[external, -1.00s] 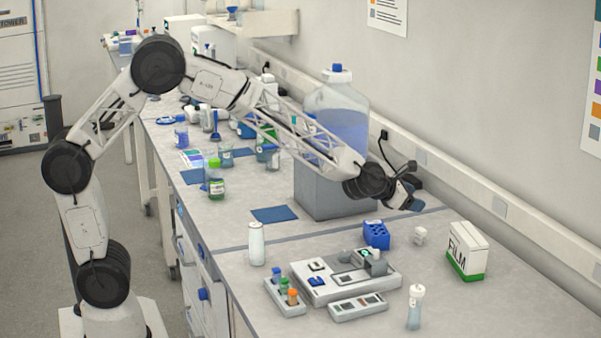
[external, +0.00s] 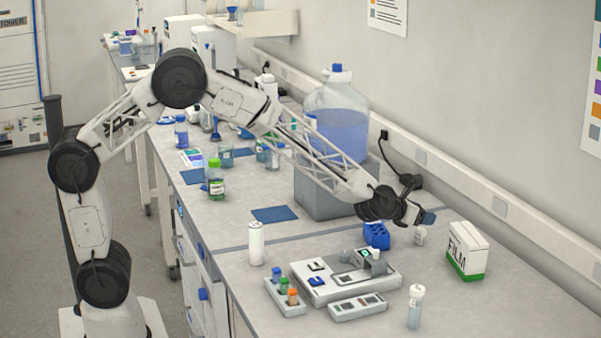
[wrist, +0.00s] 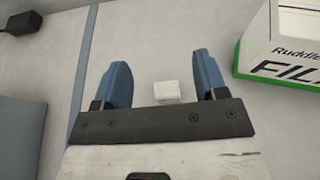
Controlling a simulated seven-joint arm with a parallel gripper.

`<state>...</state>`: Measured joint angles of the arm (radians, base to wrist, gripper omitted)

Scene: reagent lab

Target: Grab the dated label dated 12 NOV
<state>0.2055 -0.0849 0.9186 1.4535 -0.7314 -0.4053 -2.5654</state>
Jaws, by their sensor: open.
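A small white block (external: 420,238) sits on the bench left of the film box. I take it for the dated label, but I can read no date on it. It also shows in the wrist view as a small white block (wrist: 168,92), lying between the two blue fingers in the picture. My gripper (external: 428,217) is open and empty, above and close to the block. In the wrist view my gripper (wrist: 161,64) has its fingers well apart on either side of the block, with no contact seen.
The white and green film box (external: 467,250) stands close to the right. A blue rack (external: 376,235) stands left of the block. A grey plinth (external: 318,194) bears a large bottle (external: 340,128). A grey instrument (external: 330,289) stands nearer the front.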

